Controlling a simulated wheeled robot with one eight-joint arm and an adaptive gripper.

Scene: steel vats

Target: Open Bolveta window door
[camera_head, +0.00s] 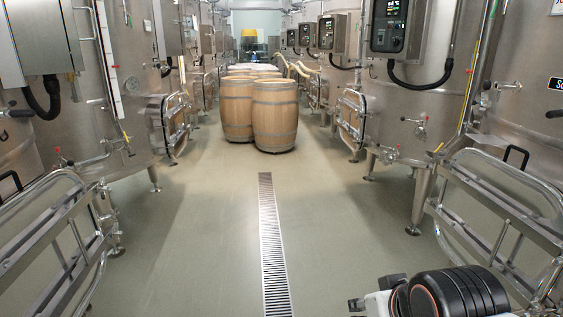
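Steel vats line both sides of the aisle, with low doors in tubular metal frames. The near right door frame (505,225) has a black handle (516,157) on top. The near left door frame (48,232) is cut by the picture edge. Smaller door frames show farther back on the right (351,118) and left (172,122). I cannot tell which is the Bolveta door, or whether each is latched. My arm shows at the bottom right, in front of the near right door. Small dark parts at its left end may be my gripper (373,292); its opening is unclear.
Wooden barrels (275,115) stand mid-aisle at the back. A floor drain grate (270,240) runs along the aisle. The near floor is clear. Vat legs (421,200), valves (421,130) and control boxes (390,28) jut from the sides.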

